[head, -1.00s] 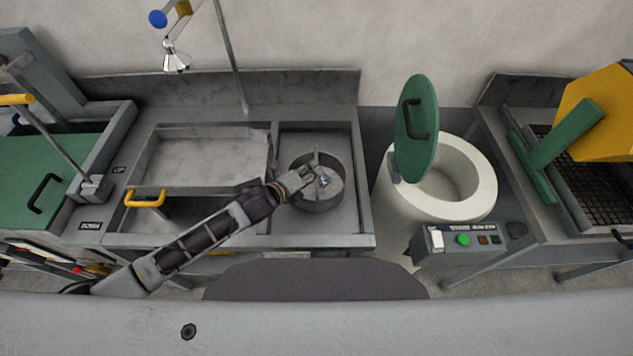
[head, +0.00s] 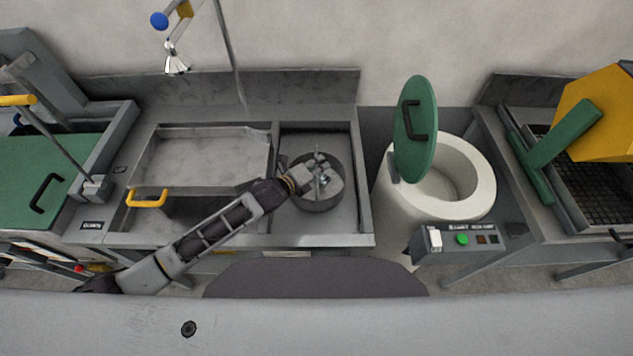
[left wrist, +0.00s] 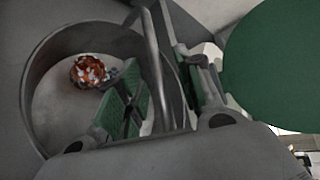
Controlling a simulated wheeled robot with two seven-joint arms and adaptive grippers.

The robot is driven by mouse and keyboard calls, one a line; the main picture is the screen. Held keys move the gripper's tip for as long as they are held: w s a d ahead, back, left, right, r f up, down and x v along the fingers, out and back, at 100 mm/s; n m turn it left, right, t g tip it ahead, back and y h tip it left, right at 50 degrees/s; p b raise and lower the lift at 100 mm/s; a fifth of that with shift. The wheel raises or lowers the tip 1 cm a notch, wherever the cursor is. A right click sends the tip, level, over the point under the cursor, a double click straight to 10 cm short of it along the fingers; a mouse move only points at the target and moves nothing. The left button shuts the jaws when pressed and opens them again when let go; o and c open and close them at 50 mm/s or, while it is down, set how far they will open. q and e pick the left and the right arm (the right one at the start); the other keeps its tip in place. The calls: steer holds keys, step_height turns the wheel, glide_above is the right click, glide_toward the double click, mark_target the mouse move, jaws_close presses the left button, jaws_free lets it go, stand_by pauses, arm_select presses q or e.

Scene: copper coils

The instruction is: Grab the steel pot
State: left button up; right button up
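The steel pot (head: 322,205) is a round grey vessel in the right-hand bay of the grey bench. It also shows in the left wrist view (left wrist: 42,95), with a small reddish-and-white lump (left wrist: 88,71) inside. My left gripper (head: 325,176) is over the pot. In the left wrist view, its green-padded fingers (left wrist: 160,92) are apart, one inside the pot and one outside. An upright grey bar, seemingly the pot's handle, and the pot wall lie between them. I see a gap beside the pads and cannot tell any contact. My right gripper is not in view.
A shallow grey tray (head: 205,160) with a yellow handle lies left of the pot. A white round vessel (head: 476,178) with a raised green lid (head: 418,160) stands to the right, beside a control box (head: 470,241). The bench's raised edges surround the pot's bay.

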arm_select(q)
jaws_close()
steer(key=shift+r, duration=0.15)
stand_by(0.4)
